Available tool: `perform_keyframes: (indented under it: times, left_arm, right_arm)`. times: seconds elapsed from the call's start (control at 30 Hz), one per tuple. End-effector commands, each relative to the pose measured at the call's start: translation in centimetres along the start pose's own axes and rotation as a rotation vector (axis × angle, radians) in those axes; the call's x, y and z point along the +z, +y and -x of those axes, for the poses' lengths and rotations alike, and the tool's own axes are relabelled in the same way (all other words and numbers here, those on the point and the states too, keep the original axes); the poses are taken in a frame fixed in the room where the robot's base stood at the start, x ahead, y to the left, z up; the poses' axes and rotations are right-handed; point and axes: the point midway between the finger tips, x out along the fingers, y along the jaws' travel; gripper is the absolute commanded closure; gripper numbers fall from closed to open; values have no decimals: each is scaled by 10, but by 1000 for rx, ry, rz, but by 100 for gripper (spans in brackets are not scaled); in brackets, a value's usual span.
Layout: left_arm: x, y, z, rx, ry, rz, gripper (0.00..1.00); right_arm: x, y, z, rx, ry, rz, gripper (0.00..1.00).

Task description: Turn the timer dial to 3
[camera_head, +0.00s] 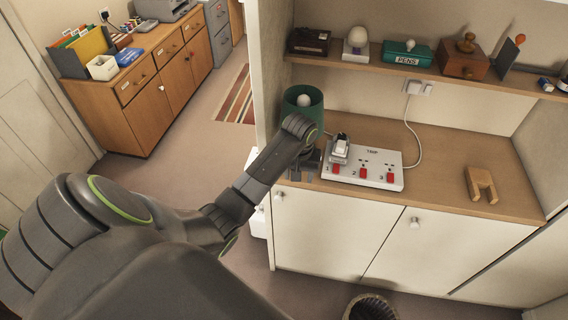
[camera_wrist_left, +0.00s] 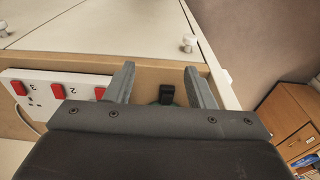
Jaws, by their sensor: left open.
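I cannot make out a timer dial with certainty in either view. A grey and white plug-like unit (camera_head: 340,148) sits at the left end of a white socket strip (camera_head: 392,180) marked 1, 2 and 3, with red switches. The strip also shows at the left of the left wrist view (camera_wrist_left: 38,103). My left gripper (camera_head: 304,174) is just left of the strip, at the counter's front edge. In the left wrist view its fingers (camera_wrist_left: 160,70) are open, with a small black part (camera_wrist_left: 167,94) between them, apart from both. My right gripper is out of view.
A green lamp-like cylinder (camera_head: 303,103) stands behind my left gripper. A wooden block (camera_head: 481,184) lies on the right of the counter (camera_head: 440,196). A white cable (camera_head: 416,140) runs to the wall socket. A shelf above holds a green PENS box (camera_head: 407,52).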

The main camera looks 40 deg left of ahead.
Motion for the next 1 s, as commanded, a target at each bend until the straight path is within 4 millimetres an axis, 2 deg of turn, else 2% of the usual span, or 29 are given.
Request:
perform_keyframes:
  times: [0.2, 0.5, 0.83, 0.93, 1.0]
  left_arm:
    - [28, -11, -14, 3, 18, -45, 51]
    - [43, -17, -20, 4, 32, -72, 51]
    - [42, -16, -19, 4, 32, -70, 51]
    - [30, -12, -14, 4, 27, -47, 51]
    - [14, -5, -7, 3, 18, -10, 51]
  right_arm:
    - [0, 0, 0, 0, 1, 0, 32]
    - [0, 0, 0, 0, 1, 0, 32]
    - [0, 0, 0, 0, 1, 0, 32]
    - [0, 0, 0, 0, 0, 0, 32]
    - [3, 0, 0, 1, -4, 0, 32]
